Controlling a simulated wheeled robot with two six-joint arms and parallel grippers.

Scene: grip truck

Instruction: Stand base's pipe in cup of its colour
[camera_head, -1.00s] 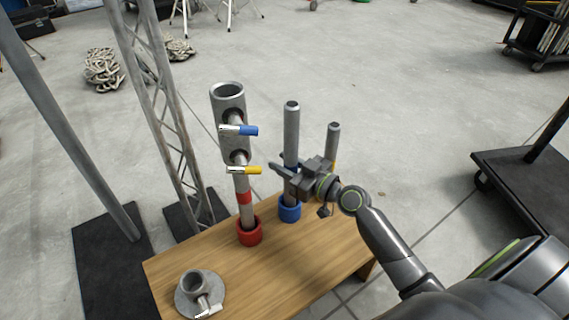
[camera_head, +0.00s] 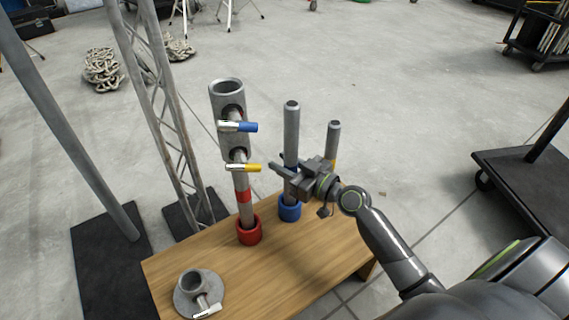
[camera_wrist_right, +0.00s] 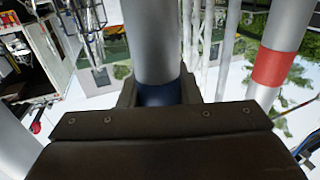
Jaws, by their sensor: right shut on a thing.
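A grey pipe with a red band (camera_head: 243,196) stands in the red cup (camera_head: 249,231), leaning slightly left. A wide grey coupler (camera_head: 225,98) with blue and yellow handles is at its upper end. A second grey pipe (camera_head: 291,135) stands in the blue cup (camera_head: 290,208). My right gripper (camera_head: 283,172) is shut on this pipe at its dark blue band (camera_wrist_right: 158,95), just above the cup. A third pipe (camera_head: 332,145) with a yellow band stands behind the gripper, its foot hidden. The round grey base (camera_head: 185,303) with its short socket lies at the table's front left. My left gripper is out of view.
The wooden table (camera_head: 255,275) has bare room at the front, between the base and the cups. A truss (camera_head: 160,110) and a pole (camera_head: 70,130) stand to the left. A dark cart (camera_head: 530,180) is at the right.

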